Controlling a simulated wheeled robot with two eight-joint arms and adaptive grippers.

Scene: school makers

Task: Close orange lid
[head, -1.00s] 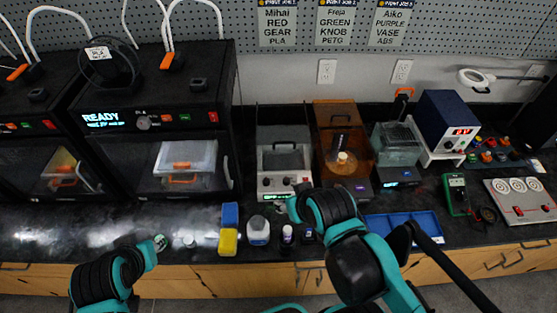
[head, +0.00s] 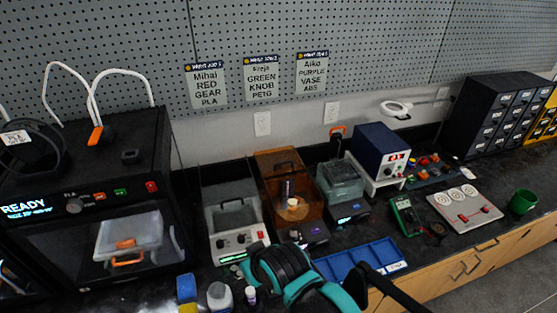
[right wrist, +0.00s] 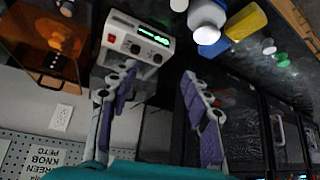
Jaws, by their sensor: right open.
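The orange see-through lid (head: 278,165) belongs to an orange box in the middle of the bench in the head view. It appears raised at the back, with a dark handle on it. A dark cylinder with a pale top (head: 292,203) shows in the orange box. The orange box also shows at the upper left of the right wrist view (right wrist: 42,42). My right gripper (right wrist: 158,82) is open and empty, its fingers apart near the grey machine's front. In the head view my right arm hides its fingertips. My left gripper is out of view.
The grey machine (head: 236,243) stands left of the orange box. A clear-walled bath (head: 340,182) and blue tray (head: 355,262) stand right of it. Bottles (head: 220,296) and sponges (head: 186,288) lie at the front edge. A black printer (head: 80,215) fills the left.

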